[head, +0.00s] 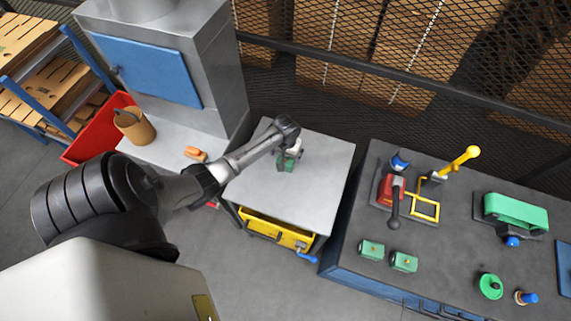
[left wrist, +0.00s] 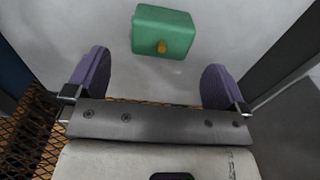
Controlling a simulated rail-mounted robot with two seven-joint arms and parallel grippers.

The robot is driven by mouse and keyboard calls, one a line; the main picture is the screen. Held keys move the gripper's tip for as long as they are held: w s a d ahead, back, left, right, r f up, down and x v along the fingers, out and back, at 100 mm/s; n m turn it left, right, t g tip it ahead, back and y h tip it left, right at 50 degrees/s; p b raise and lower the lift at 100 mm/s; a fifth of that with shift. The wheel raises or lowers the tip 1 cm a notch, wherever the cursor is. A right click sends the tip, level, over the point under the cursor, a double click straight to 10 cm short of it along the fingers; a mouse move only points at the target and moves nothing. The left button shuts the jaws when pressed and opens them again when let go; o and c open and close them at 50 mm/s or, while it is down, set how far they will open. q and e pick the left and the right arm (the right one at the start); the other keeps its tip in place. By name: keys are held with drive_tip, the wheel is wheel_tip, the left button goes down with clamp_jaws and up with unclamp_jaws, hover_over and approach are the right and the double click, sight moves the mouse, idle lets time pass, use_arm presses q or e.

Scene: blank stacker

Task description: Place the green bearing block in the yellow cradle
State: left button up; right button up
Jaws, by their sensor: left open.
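A green bearing block (head: 285,165) sits on the small grey table, partly covered by my left gripper (head: 291,152) in the head view. In the left wrist view the green block (left wrist: 163,33) shows a yellow knob on its near face. My left gripper (left wrist: 155,66) is open, its two purple-padded fingers apart and empty. The block lies just beyond the fingertips, between their lines, with no visible contact. A yellow square frame (head: 424,207) stands on the dark bench, and a yellow drawer-like part (head: 272,229) is under the grey table; I cannot tell which is the cradle. My right gripper is not in view.
The dark bench (head: 345,262) at right holds two more green blocks (head: 371,250) (head: 404,262), a red clamp (head: 391,188), a yellow lever (head: 462,160) and a green machine (head: 515,212). The grey table top (head: 325,165) is otherwise clear. A mesh fence (head: 400,60) runs behind.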

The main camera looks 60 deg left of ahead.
sight(285, 160)
use_arm(q)
drive_tip(key=f, duration=0.4)
drive_tip(key=shift+s+f, duration=0.2)
drive_tip(key=shift+f, duration=0.2)
drive_tip(key=shift+f+b, duration=0.3)
drive_tip(key=shift+f, duration=0.2)
